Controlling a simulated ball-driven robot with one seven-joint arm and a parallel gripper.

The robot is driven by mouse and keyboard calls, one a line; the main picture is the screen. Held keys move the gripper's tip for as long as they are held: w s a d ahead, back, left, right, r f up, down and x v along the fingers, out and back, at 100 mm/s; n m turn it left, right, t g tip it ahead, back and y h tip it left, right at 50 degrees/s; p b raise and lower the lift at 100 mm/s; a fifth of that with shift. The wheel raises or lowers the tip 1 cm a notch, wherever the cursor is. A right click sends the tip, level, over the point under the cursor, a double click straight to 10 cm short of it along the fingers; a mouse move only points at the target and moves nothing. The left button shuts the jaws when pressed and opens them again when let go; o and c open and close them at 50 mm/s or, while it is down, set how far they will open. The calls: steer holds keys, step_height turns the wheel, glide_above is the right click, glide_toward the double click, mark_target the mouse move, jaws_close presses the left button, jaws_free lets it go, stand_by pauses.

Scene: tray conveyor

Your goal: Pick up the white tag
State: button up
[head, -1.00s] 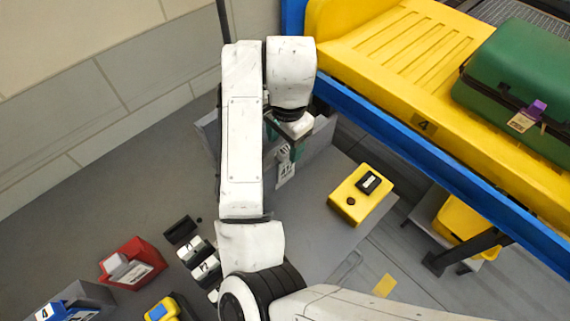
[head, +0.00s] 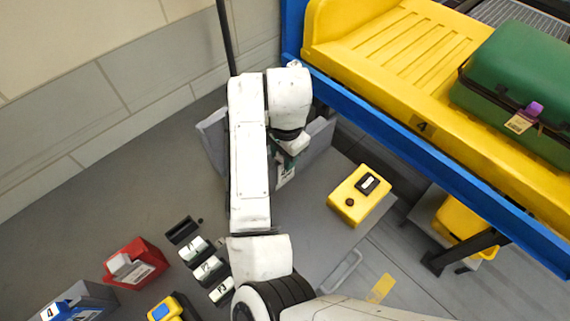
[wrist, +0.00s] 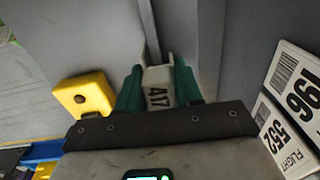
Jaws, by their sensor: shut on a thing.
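My gripper (wrist: 158,88) has green fingers and is shut on a white tag (wrist: 158,97) marked with dark characters that look like 417. The tag sits between the fingertips in the wrist view, its lower part hidden by my gripper. In the head view my gripper (head: 287,160) hangs over the grey table by the grey bin, and the tag (head: 287,174) shows only partly beneath it.
A grey bin (head: 212,130) stands behind my arm. A yellow button box (head: 359,195) is to the right. A yellow conveyor (head: 390,60) with a green suitcase (head: 525,80) is at upper right. A red holder (head: 134,263) is at lower left. White cards (wrist: 293,90) lie at right in the wrist view.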

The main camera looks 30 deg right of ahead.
steer(key=c, duration=0.5)
steer(key=shift+o, duration=0.2)
steer(key=shift+s+r, duration=0.15)
steer(key=shift+r, duration=0.05)
steer(key=r, duration=0.7)
steer(key=shift+s+d+b, duration=0.1)
steer(key=shift+s+b, duration=0.2)
steer(key=s+d, duration=0.2)
steer(key=s, duration=0.7)
steer(key=s+d+b, duration=0.1)
steer(key=s+d, duration=0.2)
steer(key=s, duration=0.6)
steer(key=shift+s+f, duration=0.2)
steer(key=shift+s, duration=0.05)
steer(key=shift+r, duration=0.15)
step_height(320, 180, up, 6)
steer(key=p, duration=0.5)
steer(key=shift+p, duration=0.4)
steer(key=shift+r, duration=0.1)
